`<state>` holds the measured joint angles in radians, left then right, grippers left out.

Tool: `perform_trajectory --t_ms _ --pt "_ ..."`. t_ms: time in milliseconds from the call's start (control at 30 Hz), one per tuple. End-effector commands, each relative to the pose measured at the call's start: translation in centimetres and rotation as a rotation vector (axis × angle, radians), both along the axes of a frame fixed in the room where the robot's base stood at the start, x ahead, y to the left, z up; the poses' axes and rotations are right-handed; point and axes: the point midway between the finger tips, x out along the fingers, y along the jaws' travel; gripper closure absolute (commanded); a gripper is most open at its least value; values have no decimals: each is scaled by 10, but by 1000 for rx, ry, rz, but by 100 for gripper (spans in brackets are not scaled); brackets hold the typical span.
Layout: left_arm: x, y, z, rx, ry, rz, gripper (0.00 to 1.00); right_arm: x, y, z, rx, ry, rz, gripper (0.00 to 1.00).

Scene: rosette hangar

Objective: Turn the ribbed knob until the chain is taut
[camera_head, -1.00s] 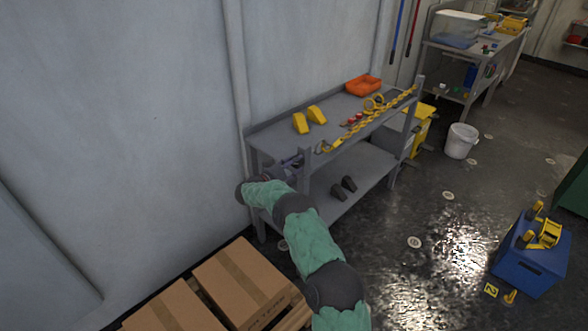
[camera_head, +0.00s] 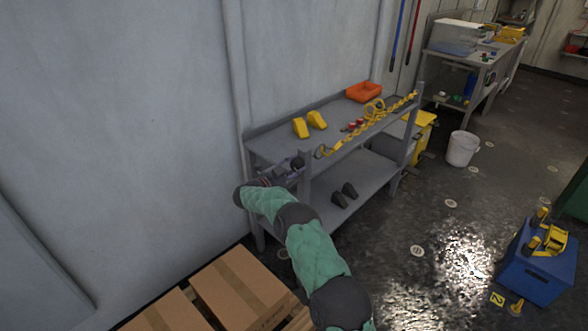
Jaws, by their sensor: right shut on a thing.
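A yellow chain (camera_head: 372,122) runs along the front edge of the grey workbench (camera_head: 341,123), from a post at its near left end to a post at its far right end. It hangs a little wavy, and I cannot tell how taut it is. My right gripper (camera_head: 291,168) is at the near left end of the bench, small and partly hidden by its own wrist. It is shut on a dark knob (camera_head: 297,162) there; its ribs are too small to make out. My left gripper is not in view.
Yellow wedges (camera_head: 308,124), an orange tray (camera_head: 363,92) and small red items lie on the bench top. Dark blocks (camera_head: 344,194) lie on the lower shelf. Cardboard boxes (camera_head: 240,288) stand below my arm. A white bucket (camera_head: 462,148) and a blue box (camera_head: 535,262) stand right.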

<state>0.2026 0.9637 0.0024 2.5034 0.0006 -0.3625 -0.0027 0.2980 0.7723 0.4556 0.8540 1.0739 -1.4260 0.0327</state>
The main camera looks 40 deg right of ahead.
Motion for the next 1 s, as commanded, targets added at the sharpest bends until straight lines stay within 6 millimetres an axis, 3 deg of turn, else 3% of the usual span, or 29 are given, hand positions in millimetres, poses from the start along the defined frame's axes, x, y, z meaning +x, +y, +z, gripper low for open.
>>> perform_trajectory --t_ms 333,1000 --pt "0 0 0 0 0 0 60 0 -2 5 2 -88 -1 99" --pt "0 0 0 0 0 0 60 0 -3 6 69 -879 0 99"
